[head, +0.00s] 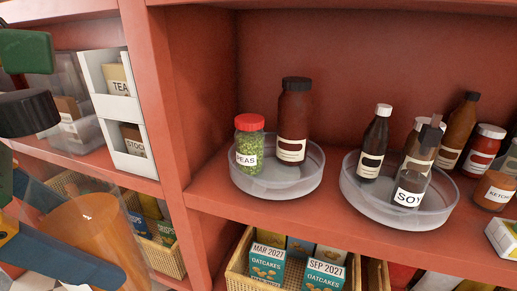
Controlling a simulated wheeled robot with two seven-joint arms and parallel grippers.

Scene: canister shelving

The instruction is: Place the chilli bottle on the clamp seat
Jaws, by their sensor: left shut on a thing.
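A clear bottle with orange contents (92,232) and a black cap is very close at the lower left, tilted, with its cap toward the upper left. I take it for the chilli bottle, but I see no readable label. My left gripper (40,254) is at the left edge, partly cut off, and is shut on this bottle in front of the shelving. I cannot make out a clamp seat. My right gripper is not in view.
A round clear tray (302,191) holds a peas jar (248,140) and a tall brown bottle (294,120). Another clear tray (375,207) holds dark bottles, including soy (411,188). A red upright (158,110) divides the shelves. Baskets of boxes stand below.

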